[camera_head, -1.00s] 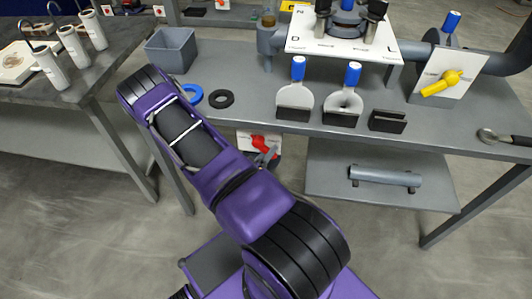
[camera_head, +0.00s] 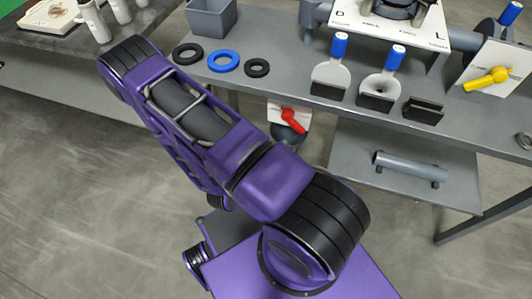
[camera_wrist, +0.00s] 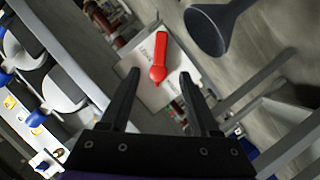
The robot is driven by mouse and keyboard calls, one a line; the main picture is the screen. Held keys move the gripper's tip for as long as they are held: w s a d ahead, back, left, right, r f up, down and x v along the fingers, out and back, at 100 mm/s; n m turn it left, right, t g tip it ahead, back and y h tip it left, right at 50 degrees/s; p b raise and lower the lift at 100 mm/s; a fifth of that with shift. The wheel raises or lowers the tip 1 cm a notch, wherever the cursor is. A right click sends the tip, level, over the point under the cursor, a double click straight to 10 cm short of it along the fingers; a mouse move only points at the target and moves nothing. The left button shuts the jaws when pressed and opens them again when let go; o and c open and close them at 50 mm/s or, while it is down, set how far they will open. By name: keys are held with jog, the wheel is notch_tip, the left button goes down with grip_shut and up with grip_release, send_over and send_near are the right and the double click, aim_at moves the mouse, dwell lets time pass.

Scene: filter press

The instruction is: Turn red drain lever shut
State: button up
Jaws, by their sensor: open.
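The red drain lever (camera_head: 292,121) sits on a white plate (camera_head: 275,106) below the front edge of the grey bench in the head view. It slants from upper left to lower right there. In the wrist view the red lever (camera_wrist: 160,58) lies on its white plate (camera_wrist: 155,90), ahead of my gripper and between the lines of its fingers. My gripper (camera_wrist: 158,78) is open and empty, its two black fingers apart and not touching the lever. In the head view my arm hides the gripper.
A dark grey funnel (camera_wrist: 208,30) is close to the lever in the wrist view. The bench (camera_head: 275,30) overhangs the lever, with rings and blue-handled paddles (camera_head: 330,75) along its edge. A lower shelf (camera_head: 350,150) with a grey cylinder (camera_head: 410,167) stands to the right.

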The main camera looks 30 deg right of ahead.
jog(key=shift+v, duration=2.1)
jog(key=shift+r, duration=0.1)
